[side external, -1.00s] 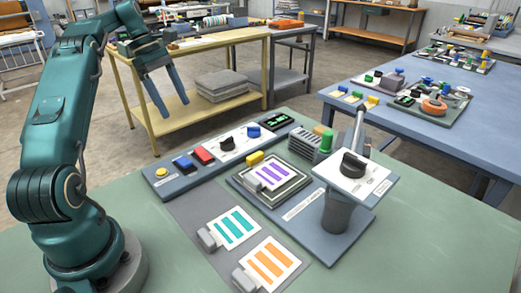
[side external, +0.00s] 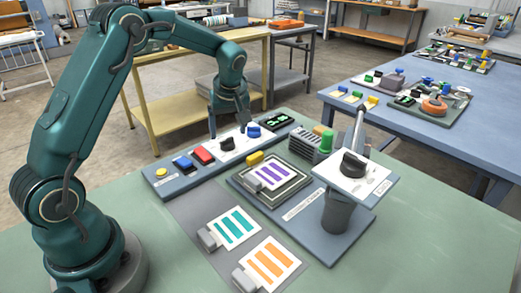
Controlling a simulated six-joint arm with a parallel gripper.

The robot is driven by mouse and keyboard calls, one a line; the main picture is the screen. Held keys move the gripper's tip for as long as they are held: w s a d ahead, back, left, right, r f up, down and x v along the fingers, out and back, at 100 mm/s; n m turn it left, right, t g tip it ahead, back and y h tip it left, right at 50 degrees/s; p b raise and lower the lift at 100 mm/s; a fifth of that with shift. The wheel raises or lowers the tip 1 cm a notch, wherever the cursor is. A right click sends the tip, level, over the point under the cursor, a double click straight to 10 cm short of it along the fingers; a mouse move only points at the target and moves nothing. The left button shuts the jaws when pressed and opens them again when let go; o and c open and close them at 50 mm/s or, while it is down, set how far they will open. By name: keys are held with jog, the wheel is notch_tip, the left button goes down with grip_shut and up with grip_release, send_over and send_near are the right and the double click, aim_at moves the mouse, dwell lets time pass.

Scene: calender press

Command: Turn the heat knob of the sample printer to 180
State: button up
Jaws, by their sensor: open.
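The sample printer's control strip (side external: 182,182) lies along the back of the green table. A white panel on it carries a black knob (side external: 228,143) and a blue knob (side external: 254,132). My gripper (side external: 227,131) points down over this panel, fingers apart, one on each side above the black knob. I cannot tell whether they touch it. A larger black knob (side external: 353,164) sits on a white plate (side external: 336,179) atop a grey pedestal (side external: 338,213). The markings are too small to read, so I cannot tell which knob is for heat.
Red (side external: 202,154) and blue (side external: 183,164) switches, a yellow button (side external: 162,171) and a green display (side external: 279,121) share the strip. A press bed with a purple-striped card (side external: 270,176) and a ribbed block (side external: 304,144) stand close by. Striped cards lie in front.

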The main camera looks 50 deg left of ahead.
aim_at(226, 140)
jog(key=shift+x, duration=2.3)
grip_shut()
jog(key=shift+s, duration=0.1)
jog(key=m+t, duration=0.1)
jog(key=m, duration=0.3)
jog(key=shift+s+a+h, duration=0.15)
jog(key=shift+h, duration=0.25)
jog(key=shift+m+t+h, duration=0.6)
jog(key=shift+m, duration=1.4)
